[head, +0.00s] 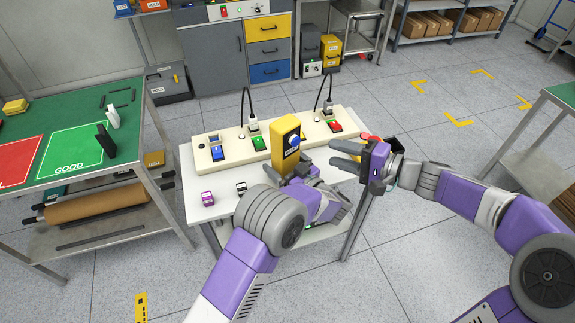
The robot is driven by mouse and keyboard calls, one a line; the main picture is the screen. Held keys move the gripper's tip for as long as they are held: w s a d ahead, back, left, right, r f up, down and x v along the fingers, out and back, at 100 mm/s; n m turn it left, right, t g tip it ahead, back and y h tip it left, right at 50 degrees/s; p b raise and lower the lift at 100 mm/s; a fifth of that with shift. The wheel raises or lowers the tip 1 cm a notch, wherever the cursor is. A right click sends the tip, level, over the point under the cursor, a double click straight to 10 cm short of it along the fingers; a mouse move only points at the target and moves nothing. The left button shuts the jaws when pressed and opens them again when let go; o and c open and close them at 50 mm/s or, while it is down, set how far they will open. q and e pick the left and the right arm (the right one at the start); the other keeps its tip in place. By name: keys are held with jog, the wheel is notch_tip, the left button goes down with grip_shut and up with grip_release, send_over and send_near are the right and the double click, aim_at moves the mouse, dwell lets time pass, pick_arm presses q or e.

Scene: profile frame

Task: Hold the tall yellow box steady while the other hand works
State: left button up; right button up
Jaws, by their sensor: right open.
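The tall yellow box (284,134) stands upright at the front middle of the white table, with a dark round patch on its front. My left gripper (297,172) is low at the box's near right side. My own wrist and forearm hide much of it, so I cannot tell whether its fingers touch or grip the box. My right gripper (334,153) is open, its two grey fingers pointing left toward the box, with a gap between them and the box. A red rounded thing shows just behind the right gripper.
A long cream panel (233,150) with coloured switches and black-corded plugs lies behind the box. A purple item (207,198) and a small black-and-white item (241,187) sit at the white table's (190,170) left. A green-topped bench (75,118) stands left.

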pick_arm(q)
jog(key=shift+c, duration=0.5)
jog(key=c, duration=1)
jog(key=shift+c, duration=0.2)
pick_arm(e)
grip_shut()
dwell(0.9)
